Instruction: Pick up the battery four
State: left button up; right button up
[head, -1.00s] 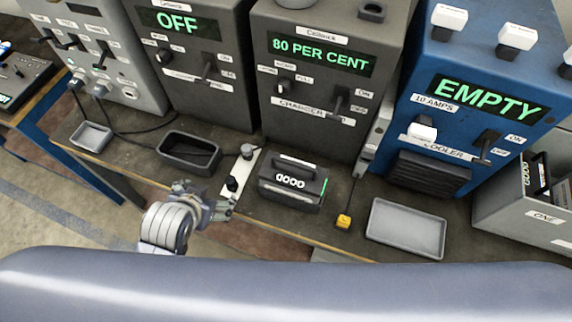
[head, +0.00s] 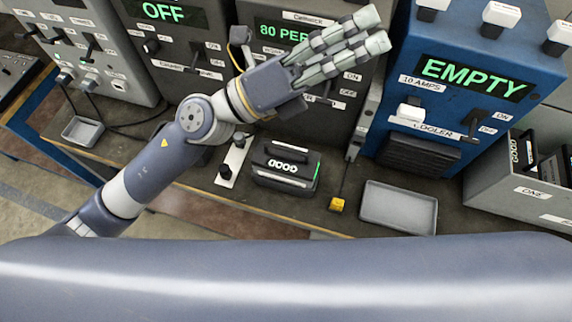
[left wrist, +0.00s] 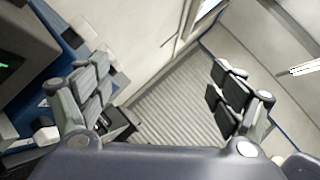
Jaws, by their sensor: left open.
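A dark battery (head: 286,166) with a handle, a "GOOD" label and a green strip on its right side sits on the bench in front of the charger. No number on it is readable, so I cannot tell whether it is battery four. My left gripper (head: 376,32) is raised above and to the right of it, in front of the "80 PER CENT" charger (head: 277,33). In the left wrist view the left gripper (left wrist: 165,95) has its fingers wide apart with nothing between them. My right gripper is out of view.
A blue "EMPTY" cooler (head: 455,110) stands right of the charger. A grey bin (head: 530,195) marked "ONE" holds dark batteries at far right.

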pick_arm(q)
jog(key=s+d+f+m+g+y, duration=0.3)
jog(key=s+f+m+g+y, duration=0.15)
jog(key=f+m+g, duration=0.35)
jog(key=m+t+y, duration=0.3)
jog(key=m+y, duration=0.5)
jog(key=y, duration=0.5)
send_near(294, 159)
jog(key=p+x, duration=0.2)
jog(key=x, duration=0.2)
jog(key=shift+s+d, duration=0.15)
jog(key=shift+d, duration=0.05)
jog(key=p+x, duration=0.1)
jog(key=x, duration=0.2)
jog(key=p+x, duration=0.1)
jog(key=x, duration=0.1)
jog(key=shift+a+f+p, duration=0.25)
jog(key=shift+p, duration=0.1)
jog(key=shift+d+f, duration=0.1)
jog(key=shift+f, duration=0.15)
grip_shut()
jog(key=shift+r, duration=0.2)
